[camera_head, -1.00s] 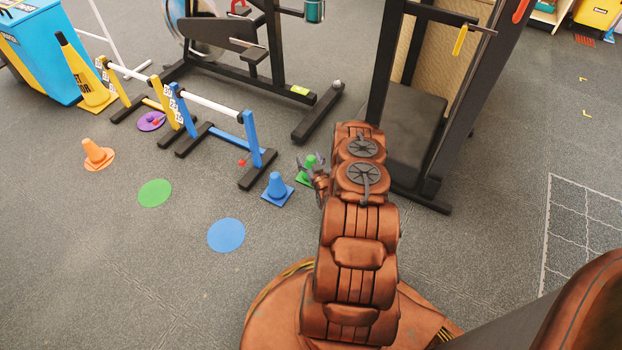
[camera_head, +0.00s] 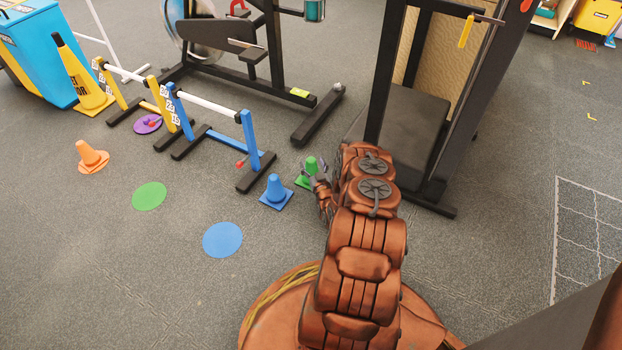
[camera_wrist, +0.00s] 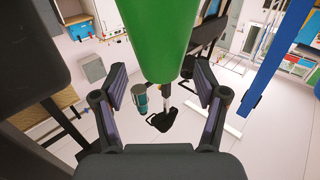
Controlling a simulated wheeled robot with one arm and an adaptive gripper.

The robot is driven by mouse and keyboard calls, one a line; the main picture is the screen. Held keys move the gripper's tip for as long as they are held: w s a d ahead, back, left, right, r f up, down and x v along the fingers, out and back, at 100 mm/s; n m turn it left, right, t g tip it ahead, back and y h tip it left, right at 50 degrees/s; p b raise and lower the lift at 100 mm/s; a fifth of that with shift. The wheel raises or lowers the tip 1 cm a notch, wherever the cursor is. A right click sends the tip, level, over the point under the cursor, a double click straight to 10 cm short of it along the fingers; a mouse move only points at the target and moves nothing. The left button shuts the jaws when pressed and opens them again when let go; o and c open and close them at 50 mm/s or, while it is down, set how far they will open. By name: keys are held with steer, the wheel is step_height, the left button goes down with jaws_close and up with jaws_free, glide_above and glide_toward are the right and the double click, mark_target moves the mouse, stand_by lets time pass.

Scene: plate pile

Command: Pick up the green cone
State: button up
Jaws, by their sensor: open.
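The green cone (camera_head: 310,166) stands upright on the floor on its square base, partly hidden behind my gripper (camera_head: 315,180) in the head view. In the wrist view the green cone (camera_wrist: 158,35) fills the top centre, between and beyond the finger line. My gripper (camera_wrist: 160,98) is open, with one finger on each side and nothing held between them. I cannot tell whether a finger touches the cone.
A blue cone (camera_head: 275,191) stands just left of the green one. A blue hurdle (camera_head: 251,138) is behind it, and a black exercise machine frame (camera_head: 430,195) stands close on the right. Flat green (camera_head: 149,196) and blue (camera_head: 222,240) discs lie on open floor at left.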

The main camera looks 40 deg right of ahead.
steer(key=shift+x, duration=1)
jaws_close()
